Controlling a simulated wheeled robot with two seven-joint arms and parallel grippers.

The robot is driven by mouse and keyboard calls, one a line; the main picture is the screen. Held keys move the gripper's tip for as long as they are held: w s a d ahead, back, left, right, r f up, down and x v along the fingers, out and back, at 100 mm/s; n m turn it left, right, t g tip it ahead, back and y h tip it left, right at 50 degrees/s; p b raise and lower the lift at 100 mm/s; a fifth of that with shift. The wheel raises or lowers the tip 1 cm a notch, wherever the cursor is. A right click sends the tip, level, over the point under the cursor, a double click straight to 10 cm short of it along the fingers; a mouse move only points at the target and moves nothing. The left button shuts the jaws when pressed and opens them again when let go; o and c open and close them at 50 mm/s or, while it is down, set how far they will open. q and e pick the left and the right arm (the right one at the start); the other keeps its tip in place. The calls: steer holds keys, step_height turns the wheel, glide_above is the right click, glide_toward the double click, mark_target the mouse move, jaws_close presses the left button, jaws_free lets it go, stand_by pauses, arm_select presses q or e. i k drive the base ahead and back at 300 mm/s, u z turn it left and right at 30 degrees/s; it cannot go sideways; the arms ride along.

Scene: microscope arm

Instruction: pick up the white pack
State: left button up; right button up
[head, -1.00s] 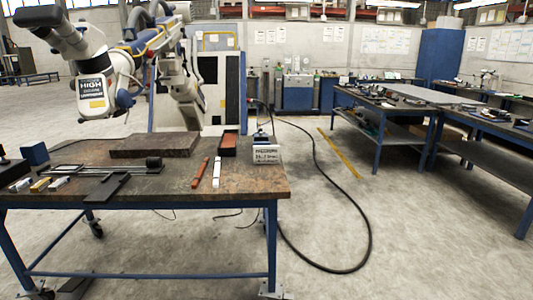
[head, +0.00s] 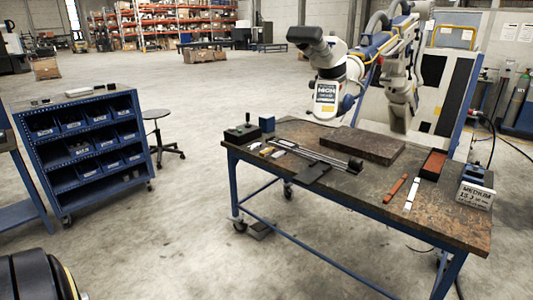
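Several whitish things lie on the worktable (head: 335,195), and I cannot tell for sure which is the white pack. A few small light-coloured pieces (head: 267,151) lie near the left end, too small to make out. Neither gripper is in view, and nothing is seen held.
A dark slab (head: 362,146) and a long metal slide (head: 312,157) lie on the table. A white microscope (head: 335,75) stands over its far side. A blue bin rack (head: 85,145) and a stool (head: 158,135) stand at left. The floor between is clear.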

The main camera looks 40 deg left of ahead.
mark_target(409, 202)
steer(key=u, duration=0.05)
steer(key=k, duration=0.15)
steer(key=u, duration=0.6)
steer(key=i, duration=1)
steer(key=u, duration=0.85)
